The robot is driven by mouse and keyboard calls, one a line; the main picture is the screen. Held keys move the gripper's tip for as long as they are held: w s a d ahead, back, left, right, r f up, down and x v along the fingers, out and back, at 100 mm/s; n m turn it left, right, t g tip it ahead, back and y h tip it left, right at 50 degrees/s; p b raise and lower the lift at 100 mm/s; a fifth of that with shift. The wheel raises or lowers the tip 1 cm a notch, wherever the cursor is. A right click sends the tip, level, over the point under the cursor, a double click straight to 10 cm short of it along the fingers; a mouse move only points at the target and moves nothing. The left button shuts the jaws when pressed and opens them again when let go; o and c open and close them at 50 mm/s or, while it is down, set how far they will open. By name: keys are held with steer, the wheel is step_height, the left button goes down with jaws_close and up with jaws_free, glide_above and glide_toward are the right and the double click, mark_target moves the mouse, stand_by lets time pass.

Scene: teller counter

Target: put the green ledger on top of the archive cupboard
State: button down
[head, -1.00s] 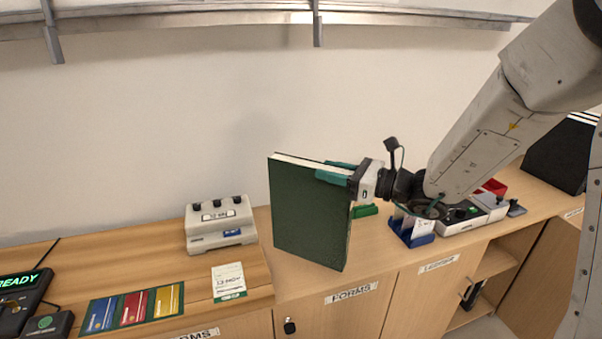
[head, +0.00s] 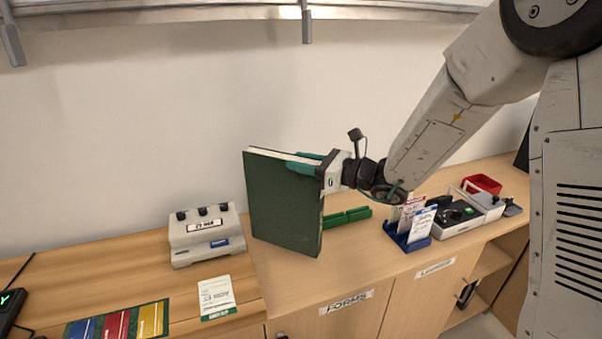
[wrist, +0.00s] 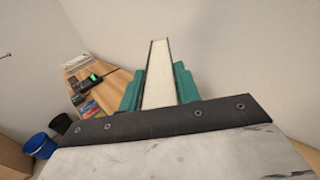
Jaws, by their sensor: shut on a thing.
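The green ledger (head: 284,203) is upright in the air above the counter in the head view, its dark cover facing me and its pale page edge on top. My gripper (head: 312,166) is shut on its upper right part. In the wrist view the ledger (wrist: 160,75) shows as a pale page block between the two teal fingers of my gripper (wrist: 159,88). The ledger hides part of the counter and wall behind it. I cannot make out which furniture is the archive cupboard.
A metal rail (head: 200,18) runs along the wall above. Bins (wrist: 40,146) show in the wrist view.

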steer(key=shift+w+f, duration=0.1)
steer(key=shift+f, duration=1.65)
steer(key=c, duration=1)
jaws_free()
steer(key=shift+f, duration=0.1)
glide_toward(303, 175)
steer(key=shift+w+d+f, duration=0.25)
steer(key=shift+d, duration=0.25)
steer(key=shift+w+d+f, duration=0.25)
steer(key=shift+d, duration=0.25)
